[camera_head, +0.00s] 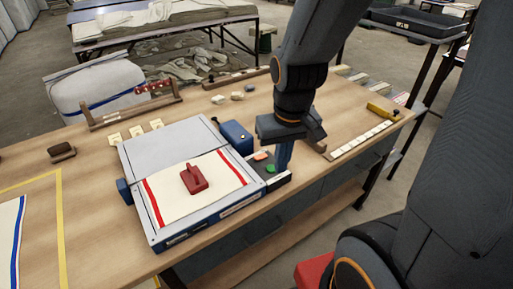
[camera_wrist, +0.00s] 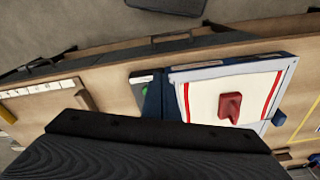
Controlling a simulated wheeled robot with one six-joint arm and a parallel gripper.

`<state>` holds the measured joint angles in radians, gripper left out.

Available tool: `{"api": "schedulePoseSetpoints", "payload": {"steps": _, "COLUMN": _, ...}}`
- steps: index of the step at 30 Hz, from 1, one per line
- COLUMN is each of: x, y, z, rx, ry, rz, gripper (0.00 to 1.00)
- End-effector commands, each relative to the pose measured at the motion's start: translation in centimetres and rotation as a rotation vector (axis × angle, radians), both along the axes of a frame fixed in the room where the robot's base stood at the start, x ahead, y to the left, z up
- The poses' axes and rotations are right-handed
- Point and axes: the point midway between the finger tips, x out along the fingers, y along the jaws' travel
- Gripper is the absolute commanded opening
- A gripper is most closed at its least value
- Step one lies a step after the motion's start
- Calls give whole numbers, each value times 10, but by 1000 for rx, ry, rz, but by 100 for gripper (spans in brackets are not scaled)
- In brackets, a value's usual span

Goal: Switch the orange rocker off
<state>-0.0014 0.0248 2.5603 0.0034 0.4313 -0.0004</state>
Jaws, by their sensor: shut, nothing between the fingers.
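The orange rocker (camera_head: 261,156) sits on a small dark control panel (camera_head: 256,169) at the right side of the press-like machine (camera_head: 172,138). A green button (camera_head: 270,168) is just in front of it on the same panel; it also shows in the wrist view (camera_wrist: 146,90), where the orange rocker is hidden. Which way the rocker is tipped is too small to tell. My gripper (camera_head: 283,164) points down, shut and empty, just right of the panel in the head view. I cannot tell whether it touches the panel.
A cloth with red stripes (camera_head: 163,200) lies on the machine under a red handled block (camera_head: 194,179). A blue box (camera_head: 236,137) stands behind the panel. A ruler strip (camera_head: 362,140) and a yellow tool (camera_head: 379,111) lie to the right. The wooden table (camera_head: 330,110) is partly clear there.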

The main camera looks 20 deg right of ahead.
Motion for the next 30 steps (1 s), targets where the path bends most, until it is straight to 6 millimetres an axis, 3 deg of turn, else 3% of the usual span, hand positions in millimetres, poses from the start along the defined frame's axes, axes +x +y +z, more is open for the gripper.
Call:
{"api": "schedulePoseSetpoints", "payload": {"steps": 5, "x": 15, "y": -3, "z": 0, "rx": 18, "ry": 19, "rz": -83, "gripper": 0}}
{"api": "schedulePoseSetpoints", "payload": {"steps": 8, "x": 44, "y": -9, "z": 1, "rx": 58, "ry": 68, "rz": -265, "gripper": 0}}
{"api": "schedulePoseSetpoints", "payload": {"steps": 15, "x": 135, "y": -33, "z": 9, "rx": 202, "ry": 255, "rz": -864, "gripper": 0}}
{"api": "schedulePoseSetpoints", "payload": {"steps": 18, "x": 163, "y": -41, "z": 15, "rx": 250, "ry": 327, "rz": -1046, "gripper": 0}}
{"api": "schedulePoseSetpoints", "payload": {"steps": 23, "x": 186, "y": -49, "z": 22, "rx": 290, "ry": 399, "rz": -1204, "gripper": 0}}
{"api": "schedulePoseSetpoints", "payload": {"steps": 30, "x": 189, "y": -49, "z": 25, "rx": 298, "ry": 413, "rz": -1233, "gripper": 0}}
